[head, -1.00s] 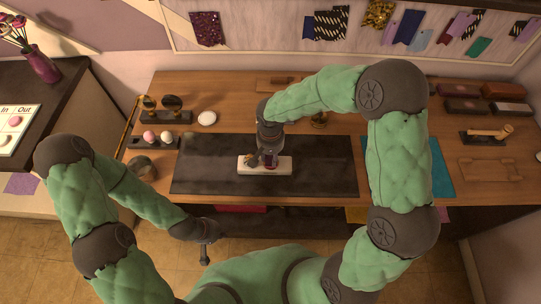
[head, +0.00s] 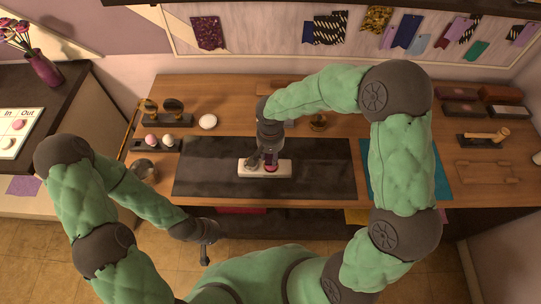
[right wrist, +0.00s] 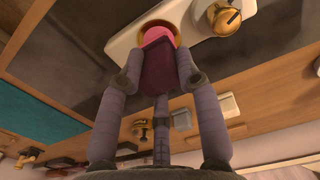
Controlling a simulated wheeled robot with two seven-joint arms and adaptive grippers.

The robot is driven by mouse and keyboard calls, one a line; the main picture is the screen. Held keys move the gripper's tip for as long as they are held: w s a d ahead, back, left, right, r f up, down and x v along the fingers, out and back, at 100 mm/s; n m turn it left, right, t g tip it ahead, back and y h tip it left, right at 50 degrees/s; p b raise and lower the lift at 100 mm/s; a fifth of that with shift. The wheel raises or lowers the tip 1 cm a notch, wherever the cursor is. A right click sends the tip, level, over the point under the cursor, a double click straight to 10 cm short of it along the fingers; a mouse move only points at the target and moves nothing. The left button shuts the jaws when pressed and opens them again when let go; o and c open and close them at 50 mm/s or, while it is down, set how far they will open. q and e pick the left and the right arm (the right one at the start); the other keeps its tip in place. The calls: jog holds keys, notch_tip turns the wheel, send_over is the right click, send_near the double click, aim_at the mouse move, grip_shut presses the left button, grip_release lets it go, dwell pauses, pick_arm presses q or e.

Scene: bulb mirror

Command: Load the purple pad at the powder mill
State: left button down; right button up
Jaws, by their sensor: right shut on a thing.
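The powder mill appears to be the white base (head: 285,167) with brass fittings on the dark mat; it also shows in the right wrist view (right wrist: 124,38). My right gripper (head: 268,163) is over it, pointing down. In the right wrist view my right gripper (right wrist: 164,78) is shut on a dark purple piece with a pink end (right wrist: 157,66), probably the purple pad. The pink end is at a gold-rimmed opening in the base; I cannot tell how deep it sits. My left gripper (head: 205,252) hangs low in front of the table, its jaws unclear.
A brass knob (right wrist: 224,17) stands beside the opening. A rack with a pink and a white ball (head: 152,141) and a white round piece (head: 208,121) are at left. A mallet (head: 486,136) lies at right. The dark mat (head: 215,175) is clear around the base.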

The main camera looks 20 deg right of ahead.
jog(key=shift+r+p, duration=1.15)
jog(key=shift+r, duration=0.9)
